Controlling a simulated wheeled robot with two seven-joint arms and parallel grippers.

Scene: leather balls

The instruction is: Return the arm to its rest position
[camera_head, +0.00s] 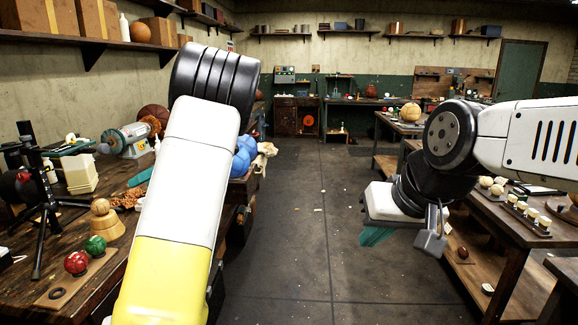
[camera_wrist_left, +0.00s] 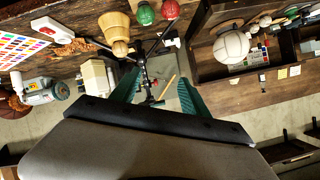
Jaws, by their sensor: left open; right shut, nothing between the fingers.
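Only a bit of teal finger (camera_head: 140,177) shows beside the arm. In the left wrist view the left gripper (camera_wrist_left: 158,88) shows two teal fingers spread apart with nothing held between them. My right arm comes in from the right in the head view. The right gripper (camera_head: 377,236) hangs bent down over the aisle with its teal fingers together and empty, left of the right-hand benches.
The left workbench (camera_head: 110,270) carries a black tripod (camera_head: 45,215), a wooden figure (camera_head: 105,220), a green ball (camera_head: 95,246), a red ball (camera_head: 76,263) and a grinder (camera_head: 125,140). A right bench (camera_head: 500,235) stands near the right arm.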

